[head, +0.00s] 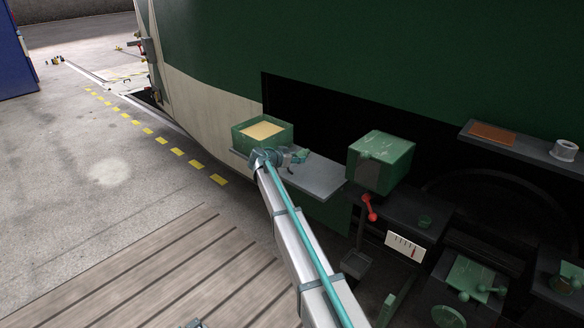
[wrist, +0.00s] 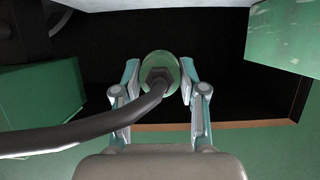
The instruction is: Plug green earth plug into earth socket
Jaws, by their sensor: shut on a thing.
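The green plug (wrist: 160,62) is round, with a dark hex nut and a thick dark cable (wrist: 100,134) that runs off to the left in the wrist view. My gripper (wrist: 159,82) is shut on it, with one finger on each side. In the head view my gripper (head: 297,156) is small, over the grey shelf (head: 318,180) and beside the open green box (head: 262,133); the plug is hard to make out there. The plug's front end is hidden in the wrist view. I cannot tell which part is the earth socket.
A closed green box (head: 381,160) stands right of the shelf, with a red lever (head: 369,207) below it. A white gauge (head: 405,246) and several green parts lie lower right. The dark opening (head: 310,115) in the tram's side is behind.

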